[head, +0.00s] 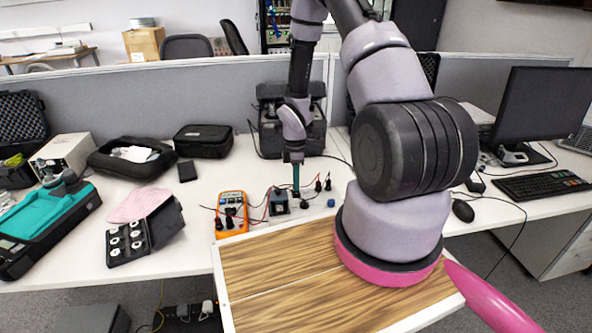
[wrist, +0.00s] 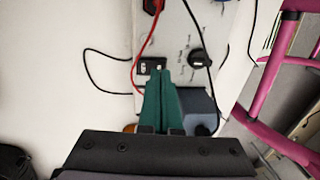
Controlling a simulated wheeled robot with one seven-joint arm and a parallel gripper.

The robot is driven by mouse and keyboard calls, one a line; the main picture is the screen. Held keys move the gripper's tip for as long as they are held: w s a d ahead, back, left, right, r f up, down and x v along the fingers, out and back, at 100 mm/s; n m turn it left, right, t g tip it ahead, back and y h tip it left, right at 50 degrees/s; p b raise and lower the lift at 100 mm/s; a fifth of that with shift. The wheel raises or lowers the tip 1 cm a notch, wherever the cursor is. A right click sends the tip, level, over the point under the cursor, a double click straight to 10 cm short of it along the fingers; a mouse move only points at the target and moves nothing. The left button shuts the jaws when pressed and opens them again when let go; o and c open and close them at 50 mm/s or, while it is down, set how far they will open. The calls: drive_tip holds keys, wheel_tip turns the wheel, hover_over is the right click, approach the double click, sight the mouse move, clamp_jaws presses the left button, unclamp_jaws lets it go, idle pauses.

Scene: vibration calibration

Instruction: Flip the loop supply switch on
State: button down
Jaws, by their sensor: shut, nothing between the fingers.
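The loop supply is a pale panel (wrist: 177,25) in the wrist view, with red and black leads plugged in at its top. A black rocker switch (wrist: 150,65) and a black round knob (wrist: 200,59) are on it. My gripper (wrist: 163,74) has teal fingers, closed together and empty. Its tips are right at the switch's lower right edge and partly cover it. I cannot tell whether they touch it or which way the switch is set. In the head view my gripper (head: 296,192) points down among the leads at the table's middle.
An orange multimeter (head: 231,212) and a small dark box (head: 279,204) stand left of my gripper in the head view. A blue round part (head: 331,203) is to the right. Loose leads cross the area. A black open case (head: 145,232) lies farther left.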

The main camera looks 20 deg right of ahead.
drive_tip(key=shift+s+f, duration=0.1)
drive_tip(key=shift+f, duration=0.6)
drive_tip(key=shift+s+f, duration=0.2)
drive_tip(key=shift+f, duration=0.1)
drive_tip(key=shift+r, duration=0.1)
